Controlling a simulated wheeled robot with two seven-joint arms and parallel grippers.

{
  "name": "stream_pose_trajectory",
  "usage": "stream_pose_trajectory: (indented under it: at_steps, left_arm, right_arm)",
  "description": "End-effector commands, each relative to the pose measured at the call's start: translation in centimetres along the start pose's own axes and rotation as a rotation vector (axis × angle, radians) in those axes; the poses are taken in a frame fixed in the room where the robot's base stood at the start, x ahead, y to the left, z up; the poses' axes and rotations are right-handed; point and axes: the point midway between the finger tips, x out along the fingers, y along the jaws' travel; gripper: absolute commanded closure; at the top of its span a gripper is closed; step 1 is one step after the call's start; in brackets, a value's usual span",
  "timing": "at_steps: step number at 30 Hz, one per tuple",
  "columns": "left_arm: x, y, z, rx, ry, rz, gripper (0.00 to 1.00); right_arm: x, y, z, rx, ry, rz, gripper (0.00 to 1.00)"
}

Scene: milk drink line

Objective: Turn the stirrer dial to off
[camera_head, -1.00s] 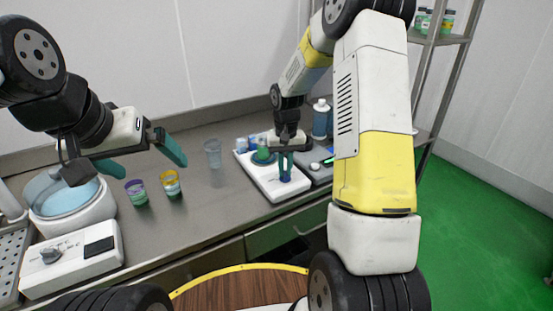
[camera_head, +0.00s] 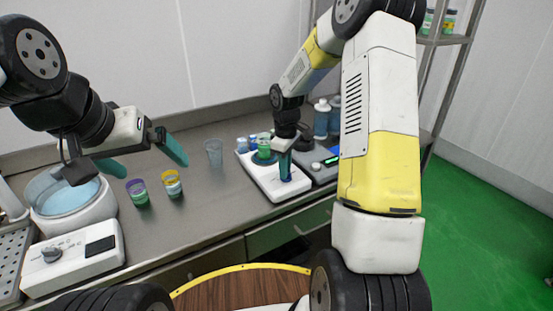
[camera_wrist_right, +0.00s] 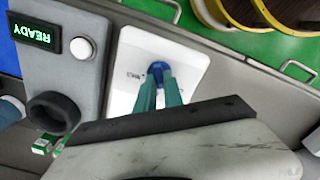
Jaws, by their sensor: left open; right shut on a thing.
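The stirrer is a white flat unit (camera_head: 256,182) on the bench, with a blue dial (camera_head: 287,178) at its front end. In the right wrist view the blue dial (camera_wrist_right: 158,68) sits between the teal fingertips on the white top. My right gripper (camera_head: 285,168) points down and is shut on the dial; the fingers hide part of it, and I cannot read its setting. A cup with green content (camera_head: 264,148) stands on the stirrer's round plate. My left gripper (camera_head: 146,158) is open and empty, held above the bench at the left.
A grey device with a lit READY display (camera_wrist_right: 37,31) stands beside the stirrer. A clear cup (camera_head: 214,152), a purple-rimmed cup (camera_head: 137,192) and a yellow-rimmed cup (camera_head: 172,184) stand on the bench. A water bath (camera_head: 70,205) is at the left. Bottles (camera_head: 321,118) stand behind.

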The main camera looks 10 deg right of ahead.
Motion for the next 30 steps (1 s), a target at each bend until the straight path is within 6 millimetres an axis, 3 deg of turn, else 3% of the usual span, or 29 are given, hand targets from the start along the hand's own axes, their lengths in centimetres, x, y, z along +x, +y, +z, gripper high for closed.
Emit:
stream_pose_trajectory:
  at_steps: [15, 30]
  left_arm:
    - [0.00, 0.00, 0.00, 0.000, 0.000, 0.000, 0.00]
    - [0.00, 0.00, 0.00, 0.000, 0.000, 0.000, 0.00]
  right_arm:
    - [-0.06, -0.08, 0.03, -0.390, 0.001, 0.002, 1.00]
    - [-0.07, -0.12, 0.04, -0.499, 0.000, 0.002, 1.00]
